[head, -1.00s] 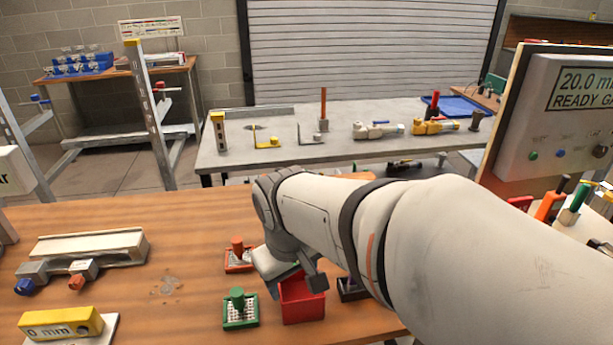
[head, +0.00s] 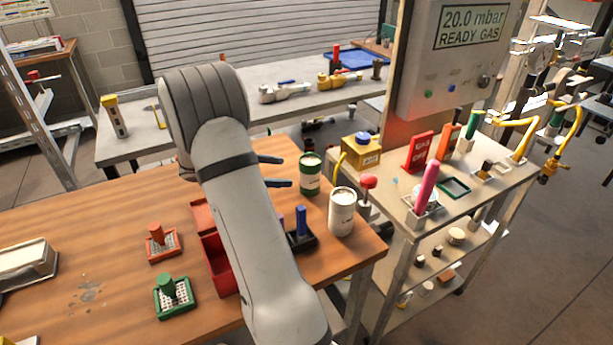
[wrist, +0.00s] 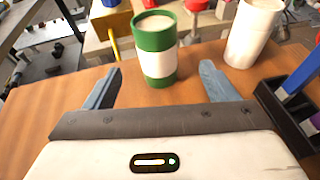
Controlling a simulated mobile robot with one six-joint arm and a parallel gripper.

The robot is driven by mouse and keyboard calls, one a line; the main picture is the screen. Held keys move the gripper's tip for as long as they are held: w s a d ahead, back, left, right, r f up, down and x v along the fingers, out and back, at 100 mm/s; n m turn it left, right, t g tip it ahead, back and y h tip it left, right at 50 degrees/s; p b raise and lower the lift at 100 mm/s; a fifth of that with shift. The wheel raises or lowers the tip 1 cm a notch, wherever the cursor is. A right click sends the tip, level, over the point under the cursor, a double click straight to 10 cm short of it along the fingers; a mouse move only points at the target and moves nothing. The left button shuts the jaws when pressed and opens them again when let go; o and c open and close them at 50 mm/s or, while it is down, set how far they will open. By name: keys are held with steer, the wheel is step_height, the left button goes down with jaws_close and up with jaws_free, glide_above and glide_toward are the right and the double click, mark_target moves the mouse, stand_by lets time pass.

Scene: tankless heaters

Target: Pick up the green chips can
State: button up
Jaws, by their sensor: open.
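The green chips can (head: 310,175) stands upright near the right end of the wooden table. It is green with a white band and a pale lid. In the wrist view the can (wrist: 156,50) stands just ahead of my gripper (wrist: 160,82), between the lines of the two fingers. My gripper is open and empty, with its fingers apart and level. In the head view my gripper (head: 275,171) points right toward the can, with a small gap before it.
A white can (head: 342,212) stands close to the right of the green can. A red bin (head: 218,262) is partly behind my arm. A cart (head: 420,225) stands beyond the table's right edge (head: 375,252).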

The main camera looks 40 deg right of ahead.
mark_target(304, 171)
steer(key=x, duration=0.8)
steer(key=shift+w+d+r+p, duration=0.15)
steer(key=shift+w+p, duration=0.1)
steer(key=shift+p, duration=0.15)
steer(key=c, duration=1.3)
